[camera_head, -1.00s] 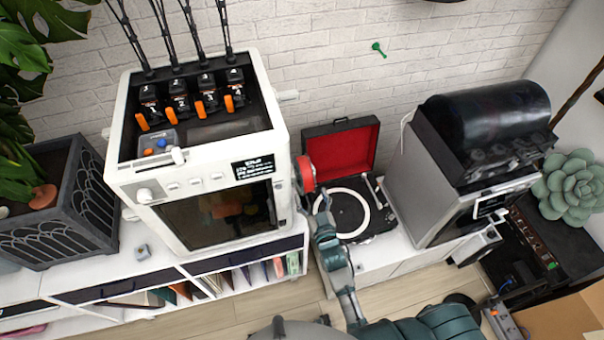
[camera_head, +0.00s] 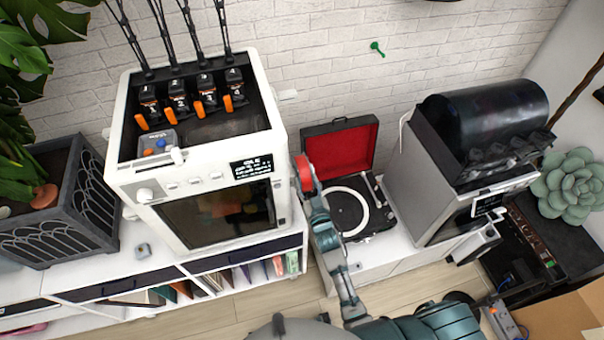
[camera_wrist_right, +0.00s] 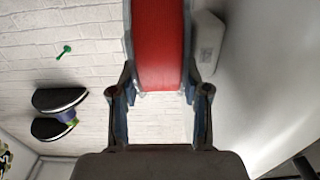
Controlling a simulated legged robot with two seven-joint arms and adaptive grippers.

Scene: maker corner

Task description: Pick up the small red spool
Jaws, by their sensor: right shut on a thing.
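The small red spool (camera_head: 304,173) is at the right side of the white 3D printer in the head view. My right gripper (camera_head: 312,194) is shut on it from below. In the right wrist view, the red spool (camera_wrist_right: 158,45) stands between the two fingers of my right gripper (camera_wrist_right: 160,92), one finger at each side. Its pale-edged flanges show at both sides of the red winding. I cannot tell whether the spool touches the printer. My left gripper is not in view.
The white printer (camera_head: 110,172) stands on a white shelf unit close left of the spool. A record player (camera_head: 377,185) with an open red-lined lid is close right. A grey machine (camera_head: 402,190) stands farther right, and a planter (camera_head: 50,240) far left.

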